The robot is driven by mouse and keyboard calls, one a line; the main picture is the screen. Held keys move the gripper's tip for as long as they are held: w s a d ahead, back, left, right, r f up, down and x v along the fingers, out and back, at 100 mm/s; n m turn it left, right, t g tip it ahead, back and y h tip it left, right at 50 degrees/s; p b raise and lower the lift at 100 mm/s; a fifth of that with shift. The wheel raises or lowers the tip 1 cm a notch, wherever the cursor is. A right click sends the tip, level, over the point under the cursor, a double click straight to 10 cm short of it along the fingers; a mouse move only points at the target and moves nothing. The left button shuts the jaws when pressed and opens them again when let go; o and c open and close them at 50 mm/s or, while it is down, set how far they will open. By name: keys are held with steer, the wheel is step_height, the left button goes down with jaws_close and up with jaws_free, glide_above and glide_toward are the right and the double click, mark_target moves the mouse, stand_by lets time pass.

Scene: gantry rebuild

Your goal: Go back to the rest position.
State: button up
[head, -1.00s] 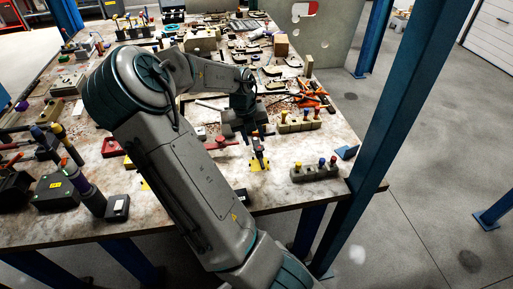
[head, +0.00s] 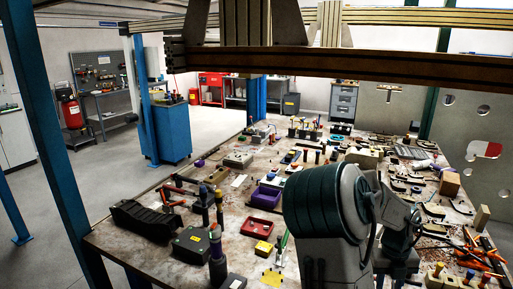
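My arm (head: 325,215) stands in the lower right of the head view, its large rounded joint above the near part of the workbench. Its forward part bends down on the right to my gripper (head: 396,270), whose dark body shows near the bottom edge. The fingertips are hidden or cut off, so I cannot see whether they are apart or whether they hold anything. The workbench (head: 125,240) lies under and around the arm.
Crowding the bench are a red tray (head: 257,228), a black box (head: 193,245), upright handled tools (head: 216,255) and orange-handled pliers (head: 478,255). A blue post (head: 62,150) stands left. Floor (head: 95,185) beyond is open.

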steer(key=s+a+r+m+t+b, duration=0.1)
steer(key=s+a+r+m, duration=0.2)
steer(key=a+m, duration=0.5)
steer(key=s+a+r+m+t+b, duration=0.1)
steer(key=s+a+m, duration=0.5)
steer(key=m, duration=0.8)
steer(key=s+a+r+m+t+b, duration=0.1)
steer(key=s+a+r+m, duration=0.3)
steer(key=a+m, duration=0.6)
steer(key=shift+s+r+m+t+y+b, duration=0.4)
steer(key=shift+s+m+t, duration=0.2)
steer(key=shift+m+t, duration=0.15)
